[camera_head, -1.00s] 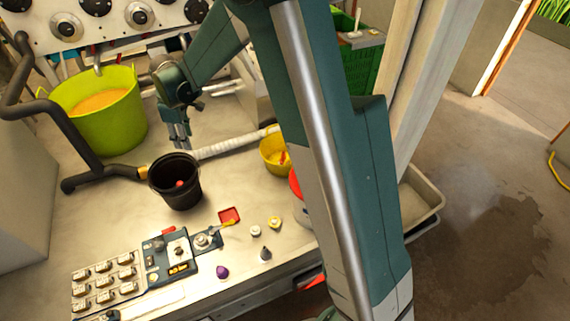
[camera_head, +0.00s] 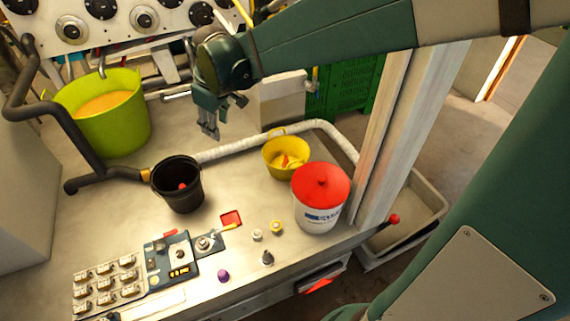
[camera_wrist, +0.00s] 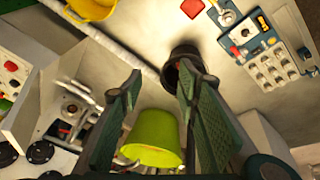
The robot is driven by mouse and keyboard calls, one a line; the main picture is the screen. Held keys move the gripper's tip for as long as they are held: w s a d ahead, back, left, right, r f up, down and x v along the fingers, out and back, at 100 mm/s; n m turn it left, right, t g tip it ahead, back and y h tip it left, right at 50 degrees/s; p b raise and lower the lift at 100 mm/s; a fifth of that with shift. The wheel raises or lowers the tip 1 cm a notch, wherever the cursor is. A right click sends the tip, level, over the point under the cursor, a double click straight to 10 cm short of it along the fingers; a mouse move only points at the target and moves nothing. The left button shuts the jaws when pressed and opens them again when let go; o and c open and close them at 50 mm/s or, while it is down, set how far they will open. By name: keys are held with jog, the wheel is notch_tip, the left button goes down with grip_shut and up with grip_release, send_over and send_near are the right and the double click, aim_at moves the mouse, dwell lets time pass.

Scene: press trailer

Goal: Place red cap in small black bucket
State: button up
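The small black bucket (camera_head: 178,201) stands upright on the bench, left of centre in the head view. A small red piece, which looks like the red cap (camera_head: 182,186), shows inside it. In the wrist view the black bucket (camera_wrist: 176,58) is partly hidden behind one finger, and I cannot make out the cap there. My gripper (camera_head: 211,135) hangs above the bench, behind and to the right of the black bucket, apart from it. In the wrist view its fingers (camera_wrist: 158,84) are spread with nothing between them.
A yellow bucket (camera_head: 274,160) with small pieces inside and a white bucket (camera_head: 318,219) with a red lid stand to the right. A large lime-green tub (camera_head: 120,130) is at the back left. A white hose (camera_head: 238,146) crosses the bench. A control panel (camera_head: 170,256) lies in front.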

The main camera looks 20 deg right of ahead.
jog(key=s+d+r+m+t, duration=0.1)
jog(key=s+d+m, duration=0.3)
jog(key=s, duration=0.9)
jog(key=s+d+r+m+t, duration=0.1)
jog(key=s+d, duration=0.6)
jog(key=s, duration=0.7)
jog(key=shift+s+m+t+h, duration=0.25)
jog(key=shift+m+t, duration=0.45)
jog(key=shift+m, duration=0.7)
jog(key=shift+w+d, duration=0.1)
notch_tip(320, 180, down, 7)
jog(key=b, duration=0.6)
jog(key=shift+b, duration=0.4)
jog(key=shift+r, duration=0.1)
